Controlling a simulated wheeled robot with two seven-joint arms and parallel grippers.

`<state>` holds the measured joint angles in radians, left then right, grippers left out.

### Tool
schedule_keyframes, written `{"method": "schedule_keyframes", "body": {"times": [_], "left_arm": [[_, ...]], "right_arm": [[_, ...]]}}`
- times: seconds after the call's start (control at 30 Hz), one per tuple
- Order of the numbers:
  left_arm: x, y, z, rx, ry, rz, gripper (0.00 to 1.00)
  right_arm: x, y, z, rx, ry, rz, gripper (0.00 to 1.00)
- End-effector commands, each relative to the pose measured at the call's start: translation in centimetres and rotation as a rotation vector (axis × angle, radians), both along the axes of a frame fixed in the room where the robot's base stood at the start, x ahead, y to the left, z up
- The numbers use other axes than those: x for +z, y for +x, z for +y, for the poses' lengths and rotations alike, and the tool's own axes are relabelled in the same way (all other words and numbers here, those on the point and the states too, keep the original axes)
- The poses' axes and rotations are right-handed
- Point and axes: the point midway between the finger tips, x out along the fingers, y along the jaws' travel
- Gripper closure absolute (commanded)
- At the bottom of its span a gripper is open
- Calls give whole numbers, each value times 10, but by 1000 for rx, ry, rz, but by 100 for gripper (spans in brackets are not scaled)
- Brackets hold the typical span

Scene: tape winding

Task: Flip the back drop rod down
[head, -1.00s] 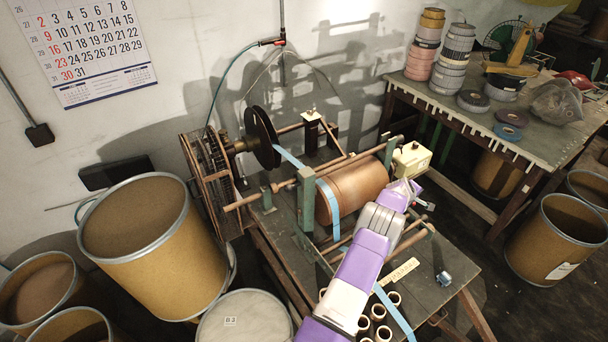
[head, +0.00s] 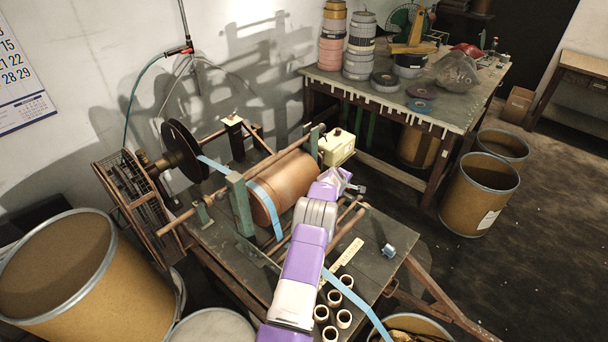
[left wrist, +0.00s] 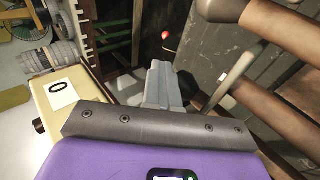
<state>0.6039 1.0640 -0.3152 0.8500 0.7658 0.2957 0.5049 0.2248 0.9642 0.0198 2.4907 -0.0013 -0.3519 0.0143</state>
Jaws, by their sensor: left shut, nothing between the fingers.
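The winding machine (head: 200,228) carries a copper-brown drum (head: 284,185) with blue tape around it. Brown rods run beside the drum; a front rod (head: 172,226) and a short rod at the back (head: 262,142) show. I cannot tell for sure which is the back drop rod. My left gripper (head: 350,184) is at the drum's right end, below the cream box (head: 338,147). In the left wrist view its grey fingers (left wrist: 160,75) are together and empty. Thick brown rods (left wrist: 282,40) lie to their right, apart from them. My right gripper is not in view.
In the left wrist view a grey lever (left wrist: 233,78) and a red knob (left wrist: 166,36) are near the fingers. Blue tape (head: 355,300) and several small rings (head: 344,319) lie at the table's front. A side table (head: 440,125) with tape rolls stands behind.

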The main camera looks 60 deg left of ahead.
Motion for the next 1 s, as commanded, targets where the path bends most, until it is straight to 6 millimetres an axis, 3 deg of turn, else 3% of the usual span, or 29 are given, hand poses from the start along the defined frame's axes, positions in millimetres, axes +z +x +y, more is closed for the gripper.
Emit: {"method": "schedule_keyframes", "body": {"times": [0.7,1.0], "left_arm": [[47,-45,-21,2,0,-1,100],[53,-49,-24,-1,1,-1,100]], "right_arm": [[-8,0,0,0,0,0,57],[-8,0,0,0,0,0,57]]}}
